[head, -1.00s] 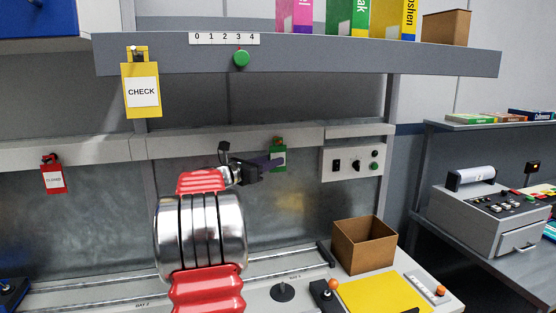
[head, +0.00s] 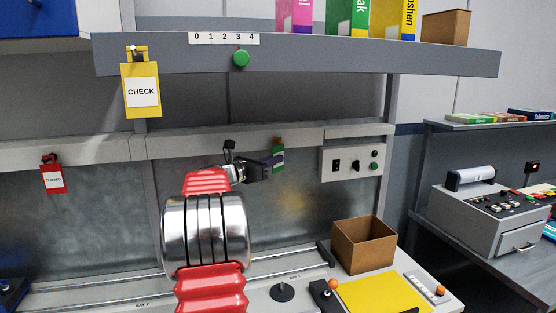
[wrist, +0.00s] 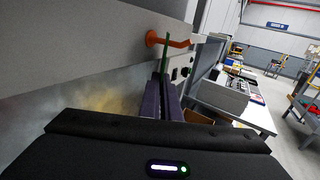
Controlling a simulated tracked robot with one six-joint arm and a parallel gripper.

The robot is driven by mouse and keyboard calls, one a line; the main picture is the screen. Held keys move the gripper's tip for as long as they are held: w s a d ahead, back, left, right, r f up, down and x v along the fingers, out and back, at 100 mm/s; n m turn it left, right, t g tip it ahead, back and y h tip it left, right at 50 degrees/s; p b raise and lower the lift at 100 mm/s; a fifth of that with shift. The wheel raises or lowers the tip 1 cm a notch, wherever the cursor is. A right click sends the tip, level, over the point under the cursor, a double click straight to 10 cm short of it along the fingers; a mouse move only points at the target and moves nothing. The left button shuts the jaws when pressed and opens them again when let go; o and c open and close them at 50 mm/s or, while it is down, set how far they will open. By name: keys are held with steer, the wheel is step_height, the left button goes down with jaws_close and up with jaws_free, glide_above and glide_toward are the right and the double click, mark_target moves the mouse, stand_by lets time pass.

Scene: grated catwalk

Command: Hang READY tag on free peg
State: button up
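The green tag (head: 278,143), its lettering too small to read, is upright at the grey rail in the head view. In the wrist view the tag (wrist: 167,52) shows edge-on, rising between the purple fingers of my gripper (wrist: 164,84). My gripper (head: 275,160) appears shut on its lower part. An orange peg (wrist: 181,43) sticks out from the rail and crosses the tag's upper part; I cannot tell whether it passes through the tag's hole. A yellow CHECK tag (head: 141,90) hangs at the shelf edge, and a red tag (head: 53,178) hangs on the rail at left.
A switch box (head: 356,162) is just right of the tag on the rail (head: 225,143). The grey shelf (head: 330,60) with a green knob (head: 241,58) is above. An open brown box (head: 364,244) and a yellow mat (head: 375,296) are on the bench below.

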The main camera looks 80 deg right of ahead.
steer(key=shift+r, duration=0.35)
jaws_close()
steer(key=shift+s+a, duration=0.45)
steer(key=shift+a, duration=0.3)
stand_by(0.6)
steer(key=shift+s+a+r, duration=0.25)
steer(key=shift+a, duration=0.2)
steer(key=shift+s+a+r, duration=0.25)
steer(key=shift+a, duration=0.15)
stand_by(0.5)
steer(key=shift+s+a, duration=0.6)
steer(key=shift+a, duration=0.35)
steer(key=shift+s+a, duration=0.55)
steer(key=shift+a, duration=0.4)
stand_by(1.3)
steer(key=shift+s, duration=0.1)
